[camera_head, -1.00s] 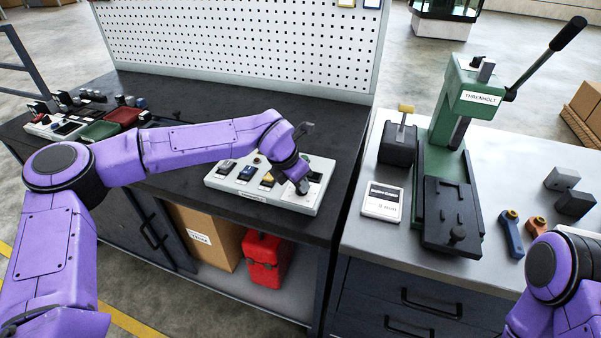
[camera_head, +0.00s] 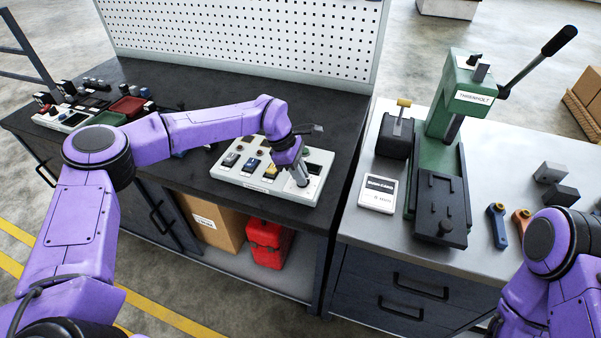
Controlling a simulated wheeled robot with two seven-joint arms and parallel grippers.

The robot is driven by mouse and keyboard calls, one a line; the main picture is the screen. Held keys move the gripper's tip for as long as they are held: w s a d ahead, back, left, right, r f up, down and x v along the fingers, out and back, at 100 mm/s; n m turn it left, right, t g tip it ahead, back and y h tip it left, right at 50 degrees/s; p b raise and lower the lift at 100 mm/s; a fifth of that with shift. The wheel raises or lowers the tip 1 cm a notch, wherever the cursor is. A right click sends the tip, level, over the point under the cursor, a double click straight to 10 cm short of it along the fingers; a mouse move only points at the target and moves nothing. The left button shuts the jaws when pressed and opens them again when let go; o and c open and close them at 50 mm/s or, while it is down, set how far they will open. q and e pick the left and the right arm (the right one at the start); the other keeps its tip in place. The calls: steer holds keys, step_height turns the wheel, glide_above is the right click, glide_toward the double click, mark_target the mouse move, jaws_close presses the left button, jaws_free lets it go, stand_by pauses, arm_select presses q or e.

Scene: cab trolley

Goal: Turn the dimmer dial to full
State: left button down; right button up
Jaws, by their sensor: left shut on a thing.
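A white control panel (camera_head: 290,195) with several switches lies on the black workbench. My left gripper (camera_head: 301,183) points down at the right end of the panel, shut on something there. The dimmer dial is hidden by the gripper, so its setting cannot be read. My right arm shows at the lower right, but its gripper is out of view.
Red and green trays (camera_head: 127,106) sit at the far left. A pegboard rises behind the black bench.

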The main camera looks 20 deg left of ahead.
arm_select(q)
steer(key=m+g, duration=0.1)
steer(key=m, duration=0.3)
steer(key=shift+w+m+g, duration=0.15)
steer(key=shift+m+g, duration=0.15)
steer(key=shift+g, duration=0.1)
steer(key=m, duration=0.2)
steer(key=m+g+y, duration=0.1)
steer(key=m, duration=0.2)
steer(key=shift+w+r+g+y, duration=0.15)
steer(key=shift+g+y, duration=0.15)
steer(key=shift+d+m, duration=0.1)
steer(key=shift+m, duration=0.2)
steer(key=c, duration=1.2)
jaws_free()
steer(key=shift+o, duration=0.2)
steer(key=shift+w+r+b, duration=0.1)
steer(key=shift+r+b, duration=0.05)
steer(key=shift+b, duration=0.15)
steer(key=v, duration=1)
steer(key=shift+b, duration=0.4)
